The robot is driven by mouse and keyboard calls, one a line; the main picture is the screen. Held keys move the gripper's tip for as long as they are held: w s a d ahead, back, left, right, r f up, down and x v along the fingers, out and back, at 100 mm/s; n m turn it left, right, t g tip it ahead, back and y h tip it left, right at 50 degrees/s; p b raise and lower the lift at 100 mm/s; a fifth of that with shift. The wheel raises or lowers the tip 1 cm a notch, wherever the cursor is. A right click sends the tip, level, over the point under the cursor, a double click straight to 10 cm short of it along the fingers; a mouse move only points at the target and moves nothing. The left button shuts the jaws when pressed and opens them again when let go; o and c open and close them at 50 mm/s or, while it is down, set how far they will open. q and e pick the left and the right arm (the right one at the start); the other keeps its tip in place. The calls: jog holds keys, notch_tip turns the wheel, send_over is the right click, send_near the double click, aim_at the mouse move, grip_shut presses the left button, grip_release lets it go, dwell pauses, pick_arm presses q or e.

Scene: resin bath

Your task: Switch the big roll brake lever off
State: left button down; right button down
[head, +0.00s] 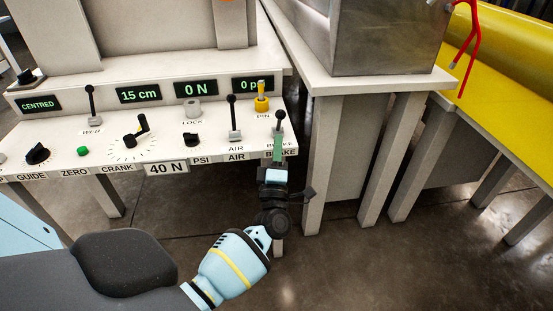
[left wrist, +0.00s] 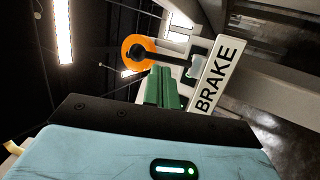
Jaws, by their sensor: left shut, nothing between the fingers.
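The brake lever (head: 280,122) is a short black stick with a round knob at the right end of the white control panel (head: 65,146), above a BRAKE label. In the left wrist view the lever (left wrist: 165,52) shows as a black knob and stem beyond my fingers, beside the BRAKE plate (left wrist: 217,75). My left gripper (head: 277,150) is just in front of the lever, its green fingers shut with nothing between them. It also shows in the left wrist view (left wrist: 162,88). I cannot tell whether the fingertips touch the lever. My right gripper is not in view.
Left of the brake are the AIR lever (head: 234,118), a yellow PIN (head: 261,103), a LOCK knob (head: 192,109) and a CRANK dial (head: 136,131). Displays read CENTRED, 15 cm and 0 N. A metal tank (head: 385,45) and a yellow surface (head: 510,90) stand to the right.

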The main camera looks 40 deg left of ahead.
aim_at(280, 123)
pick_arm(q)
jog(key=x, duration=0.3)
jog(key=shift+w+a+r, duration=0.1)
jog(key=shift+w, duration=0.05)
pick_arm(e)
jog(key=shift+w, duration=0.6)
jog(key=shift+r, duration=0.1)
